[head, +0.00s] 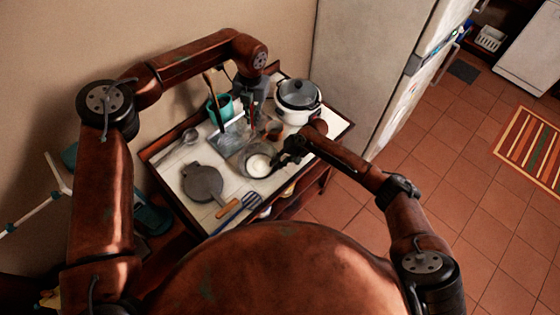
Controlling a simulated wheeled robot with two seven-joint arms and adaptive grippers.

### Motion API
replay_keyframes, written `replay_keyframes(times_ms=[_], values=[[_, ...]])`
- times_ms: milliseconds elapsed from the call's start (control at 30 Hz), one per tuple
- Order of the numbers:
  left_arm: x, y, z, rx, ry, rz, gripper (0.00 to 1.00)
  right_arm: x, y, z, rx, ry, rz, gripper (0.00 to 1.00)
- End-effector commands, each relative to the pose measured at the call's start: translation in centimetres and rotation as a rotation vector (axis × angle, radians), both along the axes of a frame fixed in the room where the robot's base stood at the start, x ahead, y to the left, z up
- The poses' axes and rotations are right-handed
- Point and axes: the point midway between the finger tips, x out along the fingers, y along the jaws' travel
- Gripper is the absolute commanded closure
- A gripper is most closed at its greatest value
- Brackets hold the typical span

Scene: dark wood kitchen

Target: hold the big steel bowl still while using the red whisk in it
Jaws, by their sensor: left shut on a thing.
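The big steel bowl (237,158) stands on the light table top, with something white (259,165) showing inside it. My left gripper (252,108) is above the bowl's far side, pointing down and shut on a thin upright thing. I take this for the red whisk; it is small and mostly hidden by the fingers, and its lower end cannot be made out. My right gripper (280,160) is at the bowl's right rim. Its fingertips are dark and small, so whether they grip the rim cannot be told.
A white cooker with a lid (298,96) stands at the back right. A teal pot (222,110) holds utensils behind the bowl. A grey round pan or press (203,183), a blue slotted turner (238,212) and a ladle (188,138) lie left and in front. The fridge (365,70) is close behind.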

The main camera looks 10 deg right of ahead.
Motion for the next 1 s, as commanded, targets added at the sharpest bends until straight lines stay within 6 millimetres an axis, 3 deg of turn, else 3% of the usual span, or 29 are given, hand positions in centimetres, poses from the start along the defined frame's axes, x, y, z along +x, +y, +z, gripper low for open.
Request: replay_keyframes(times_ms=[167, 500, 1000], values=[[0.00, 0.01, 0.02, 0.000, 0.000, 0.000, 1.00, 0.02, 0.00, 0.02, 0.000, 0.000, 0.000, 0.78], [0.00, 0.01, 0.01, 0.000, 0.000, 0.000, 1.00, 0.02, -0.02, 0.03, 0.000, 0.000, 0.000, 1.00], [-0.05, 0.05, -0.06, -0.001, -0.002, 0.000, 1.00, 0.01, -0.08, 0.02, -0.001, -0.001, -0.001, 1.00]])
